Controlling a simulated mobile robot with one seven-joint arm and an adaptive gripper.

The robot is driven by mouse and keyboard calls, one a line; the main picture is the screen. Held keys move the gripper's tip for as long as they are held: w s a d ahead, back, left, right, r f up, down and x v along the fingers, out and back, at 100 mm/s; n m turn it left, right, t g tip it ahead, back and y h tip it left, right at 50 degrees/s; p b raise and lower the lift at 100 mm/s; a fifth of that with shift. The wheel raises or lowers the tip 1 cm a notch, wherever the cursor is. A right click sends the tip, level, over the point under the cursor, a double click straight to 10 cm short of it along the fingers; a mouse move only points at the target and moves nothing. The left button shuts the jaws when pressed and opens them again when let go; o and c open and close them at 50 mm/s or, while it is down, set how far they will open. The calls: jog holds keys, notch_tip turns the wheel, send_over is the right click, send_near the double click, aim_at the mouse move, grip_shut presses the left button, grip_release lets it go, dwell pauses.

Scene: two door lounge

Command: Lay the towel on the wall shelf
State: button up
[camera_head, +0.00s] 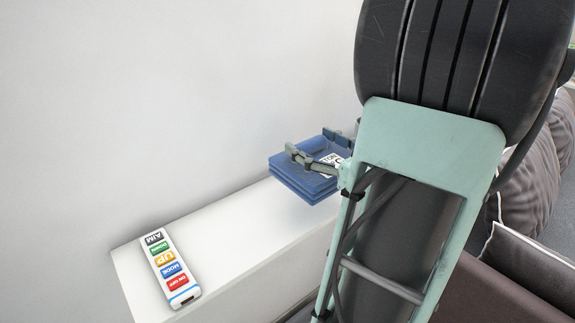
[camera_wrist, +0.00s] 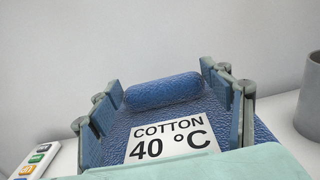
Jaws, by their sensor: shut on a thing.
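The towel (camera_head: 302,188) is a folded blue stack with a white label. In the wrist view the towel (camera_wrist: 163,92) fills the middle, and its label reads "COTTON 40 °C". My gripper (camera_wrist: 163,112) has its fingers on the towel's left and right sides and is shut on it. In the head view my gripper (camera_head: 318,147) is partly hidden by my arm. The wall shelf (camera_head: 222,232) is a white ledge along the wall. The towel is over its far part, looking level; I cannot tell whether it touches the shelf.
A white remote with coloured buttons (camera_head: 168,268) lies at the shelf's near end. The shelf top between remote and towel is bare. A grey cylindrical vessel (camera_wrist: 310,100) stands right of the towel in the wrist view. Grey cushions (camera_head: 535,185) are at the right.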

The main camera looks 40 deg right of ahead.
jog(key=w+f+b, duration=0.1)
jog(key=f, duration=0.1)
jog(key=w+d+f+b, duration=0.1)
jog(key=w+f, duration=0.1)
jog(key=w+f+b, duration=0.1)
jog(key=f+b, duration=0.1)
jog(key=shift+w+d, duration=0.2)
jog(key=shift+w, duration=0.1)
notch_tip(320, 180, down, 3)
jog(key=b, duration=0.2)
jog(key=shift+w+b, duration=0.15)
jog(key=shift+b, duration=0.2)
jog(key=shift+f, duration=0.15)
jog(key=o, duration=1.4)
jog(key=shift+d+r, duration=0.1)
jog(key=shift+r, duration=0.1)
jog(key=s, duration=0.8)
jog(key=s+p, duration=0.1)
jog(key=s, duration=0.3)
jog(key=shift+d, duration=0.4)
